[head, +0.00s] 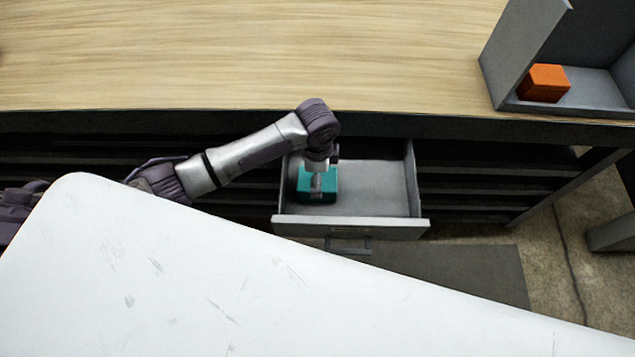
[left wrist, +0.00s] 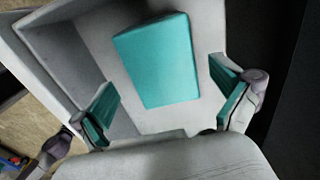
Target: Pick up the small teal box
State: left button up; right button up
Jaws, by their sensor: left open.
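The small teal box (head: 327,183) lies in the left part of an open grey drawer (head: 385,190) under the workbench. My left arm reaches in from the left, and my left gripper (head: 317,190) points down over the box and hides part of it. In the left wrist view the teal box (left wrist: 158,60) lies on the drawer floor. The two teal-padded fingers of my left gripper (left wrist: 165,110) are spread wide, one to each side, with nothing between them. The fingers look apart from the box. My right gripper is not in view.
A grey open bin (head: 525,55) with an orange box (head: 544,83) stands on the wooden bench top (head: 240,55) at the right. A white panel (head: 200,270) covers the lower part of the head view. The right half of the drawer is empty.

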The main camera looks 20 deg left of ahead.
pick_arm(q)
notch_tip(320, 180, down, 5)
jog(key=shift+w+r, duration=0.1)
jog(key=c, duration=1.2)
